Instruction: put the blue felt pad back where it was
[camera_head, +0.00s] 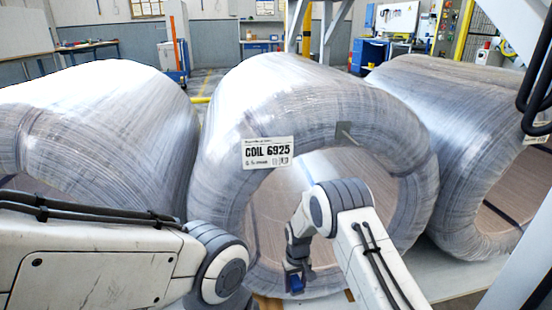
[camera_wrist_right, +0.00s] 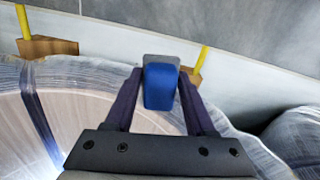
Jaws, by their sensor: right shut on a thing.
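The blue felt pad (camera_wrist_right: 160,88) is between the two dark fingers of my right gripper (camera_wrist_right: 159,100) in the right wrist view, with a grey piece at its far end. In the head view the right gripper (camera_head: 298,268) points down at the lower front of the middle wrapped coil (camera_head: 275,95), in front of its opening. The pad (camera_head: 296,284) shows there as a small blue patch at the fingertips. I cannot tell whether the pad touches anything else. My left arm enters from the left, but its gripper is out of view.
A label (camera_head: 267,153) reading COIL 6925 and a small grey patch (camera_head: 346,134) are on the middle coil's face. Wrapped coils stand close on the left (camera_head: 100,115) and right (camera_head: 450,105). Wooden blocks with yellow straps (camera_wrist_right: 50,46) show in the right wrist view.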

